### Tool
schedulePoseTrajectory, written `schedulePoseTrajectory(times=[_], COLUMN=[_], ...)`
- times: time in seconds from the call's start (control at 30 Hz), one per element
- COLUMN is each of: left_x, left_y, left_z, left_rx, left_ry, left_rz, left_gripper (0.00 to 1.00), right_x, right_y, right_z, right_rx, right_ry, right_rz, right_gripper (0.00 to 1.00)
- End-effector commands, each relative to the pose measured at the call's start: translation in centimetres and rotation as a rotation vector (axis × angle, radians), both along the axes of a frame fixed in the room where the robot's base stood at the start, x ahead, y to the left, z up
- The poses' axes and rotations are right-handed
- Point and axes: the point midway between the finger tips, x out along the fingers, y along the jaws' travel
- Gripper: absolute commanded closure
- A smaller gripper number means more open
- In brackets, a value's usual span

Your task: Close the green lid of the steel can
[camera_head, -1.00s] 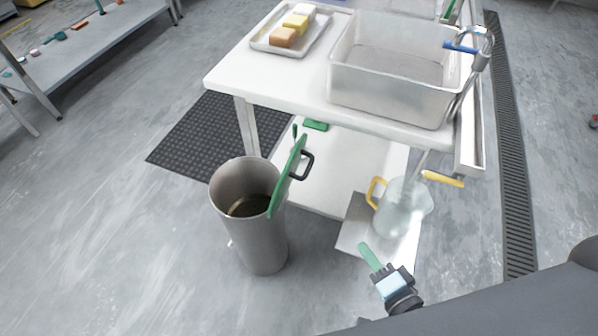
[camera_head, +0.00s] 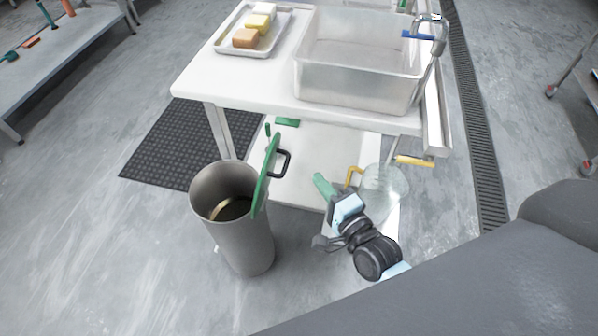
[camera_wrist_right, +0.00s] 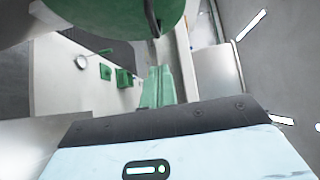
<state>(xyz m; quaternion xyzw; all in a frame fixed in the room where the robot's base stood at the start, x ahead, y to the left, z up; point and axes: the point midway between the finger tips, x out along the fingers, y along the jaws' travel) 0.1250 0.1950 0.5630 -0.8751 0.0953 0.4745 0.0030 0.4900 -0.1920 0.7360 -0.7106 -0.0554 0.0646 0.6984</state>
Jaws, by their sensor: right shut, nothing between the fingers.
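The steel can (camera_head: 240,240) stands upright on the floor, left of centre in the head view, with its mouth open. Its green lid (camera_head: 266,174) stands nearly upright at the can's right rim, with a black handle (camera_head: 284,163) on its outer side. My right gripper (camera_head: 321,186) is to the right of the lid, apart from it, its green fingers shut and empty. In the right wrist view the gripper's fingers (camera_wrist_right: 159,86) are together, and the green lid (camera_wrist_right: 115,14) shows at the top with part of its dark handle. My left gripper is not in view.
A white table (camera_head: 186,85) behind the can holds a clear basin (camera_head: 357,84) and a tray (camera_head: 279,42) with coloured blocks. A clear pitcher (camera_head: 385,190) with a yellow handle is just behind my right gripper. Floor left of the can is free.

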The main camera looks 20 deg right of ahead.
Motion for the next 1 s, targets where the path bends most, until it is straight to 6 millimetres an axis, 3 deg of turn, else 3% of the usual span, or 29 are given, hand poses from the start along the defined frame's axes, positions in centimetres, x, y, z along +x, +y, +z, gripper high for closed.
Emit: schedulePoseTrajectory(times=[0.13,0.33,0.57,1.0], left_x=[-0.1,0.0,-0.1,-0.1], left_y=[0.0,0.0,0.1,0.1], left_z=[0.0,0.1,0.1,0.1], left_rx=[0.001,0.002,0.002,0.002], left_ry=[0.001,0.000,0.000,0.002], left_rz=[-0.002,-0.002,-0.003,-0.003], left_gripper=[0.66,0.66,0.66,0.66], right_x=[2.8,4.1,4.7,4.8], right_y=[0.5,2.8,3.7,3.6], right_z=[0.1,-0.1,-0.1,0.0], right_rx=[0.002,0.004,0.001,-0.003], right_ry=[-0.002,0.001,0.000,0.002], right_rz=[0.000,0.000,0.000,0.000], right_gripper=[1.00,1.00,1.00,1.00])
